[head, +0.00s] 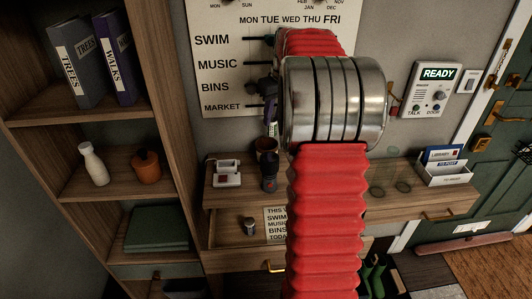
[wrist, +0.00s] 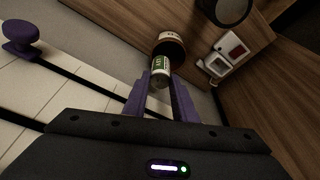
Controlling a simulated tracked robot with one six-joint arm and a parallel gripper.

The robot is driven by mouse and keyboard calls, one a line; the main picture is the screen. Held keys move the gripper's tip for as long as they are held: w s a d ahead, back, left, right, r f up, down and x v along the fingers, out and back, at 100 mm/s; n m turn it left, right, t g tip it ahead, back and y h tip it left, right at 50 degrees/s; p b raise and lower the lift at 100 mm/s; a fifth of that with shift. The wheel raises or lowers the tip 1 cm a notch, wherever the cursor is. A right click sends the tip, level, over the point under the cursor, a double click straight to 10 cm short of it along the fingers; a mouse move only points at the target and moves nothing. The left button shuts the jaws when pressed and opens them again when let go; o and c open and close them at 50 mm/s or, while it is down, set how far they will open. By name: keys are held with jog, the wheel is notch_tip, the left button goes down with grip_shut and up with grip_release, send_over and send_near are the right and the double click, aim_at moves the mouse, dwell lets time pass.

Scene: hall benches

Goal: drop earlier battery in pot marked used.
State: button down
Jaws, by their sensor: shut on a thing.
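My gripper (wrist: 160,86) is shut on a green and white battery (wrist: 160,67) in the wrist view, which sticks out past the purple fingertips. A small brown pot (wrist: 169,44) with a pale label or rim lies just beyond the battery in that view; the battery overlaps its edge, and I cannot tell whether they touch. Any word on the pot is too small to read. In the head view my gripper (head: 270,122) points down above the pot (head: 266,146), partly behind my red arm. The battery is too small to make out there.
Below, an open drawer holds a small cylinder (head: 249,226) and a printed note (head: 275,222). The week board (head: 225,75) with sliders is close behind my gripper.

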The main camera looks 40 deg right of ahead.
aim_at(273, 135)
jog(key=shift+f, duration=2.85)
jog(key=c, duration=1.4)
grip_release()
jog(key=shift+o, duration=0.2)
jog(key=v, duration=1.3)
jog(key=shift+s+r, duration=0.15)
jog(key=shift+r, duration=0.2)
